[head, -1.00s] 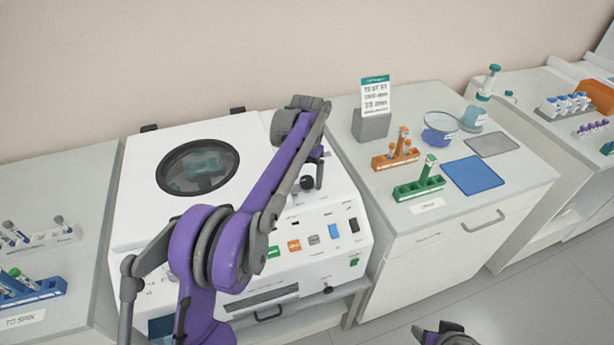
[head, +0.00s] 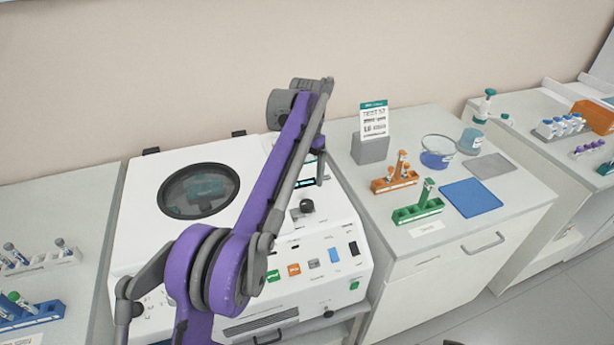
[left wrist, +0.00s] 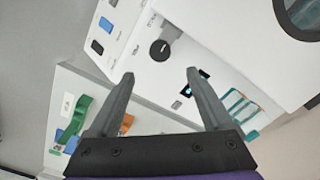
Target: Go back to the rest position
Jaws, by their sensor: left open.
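My left arm reaches up in front of the white centrifuge (head: 136,230), and its open gripper (head: 321,170) points down over the machine's right side, partly hidden by the arm. In the left wrist view the two fingers of the gripper (left wrist: 157,80) stand wide apart with nothing between them but the view of the machine below. They are above the control panel with its black knob (left wrist: 160,50); I see no contact. My right gripper cannot be made out; only a dark sliver shows at the head view's bottom edge.
On the right counter stand an orange rack (head: 394,184), a green rack (head: 418,213), a blue mat (head: 472,198), a glass bowl (head: 437,153) and a sign (head: 374,121). The left counter holds a blue rack (head: 40,314) with tubes. The air above the counters is clear.

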